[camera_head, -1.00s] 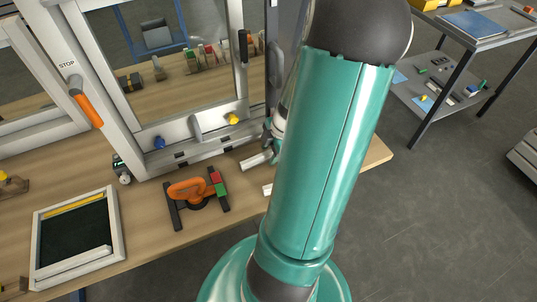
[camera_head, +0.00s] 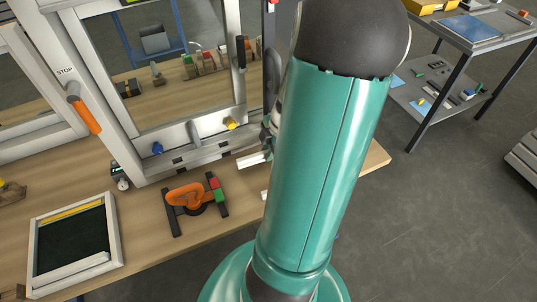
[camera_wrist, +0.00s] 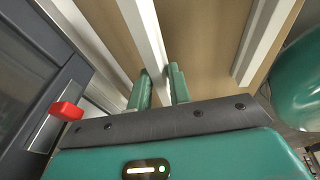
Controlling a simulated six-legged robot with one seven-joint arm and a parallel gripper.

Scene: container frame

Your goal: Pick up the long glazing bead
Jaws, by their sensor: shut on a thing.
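My gripper (camera_wrist: 160,72) shows in the wrist view as two green fingers shut on a long white bar, the glazing bead (camera_wrist: 146,36). The bead runs up and away from between the fingers to the top edge of the picture. In the head view my gripper (camera_head: 268,138) is mostly hidden behind my own arm. A white bead end (camera_head: 250,161) sticks out to the left below it, close over the wooden bench. I cannot tell how far the bead is clear of the bench.
A second white bar (camera_wrist: 262,40) lies on the bench to the right. The white window frame (camera_head: 185,167) stands close behind. An orange-handled suction lifter (camera_head: 186,196) and a framed dark panel (camera_head: 73,240) lie on the bench.

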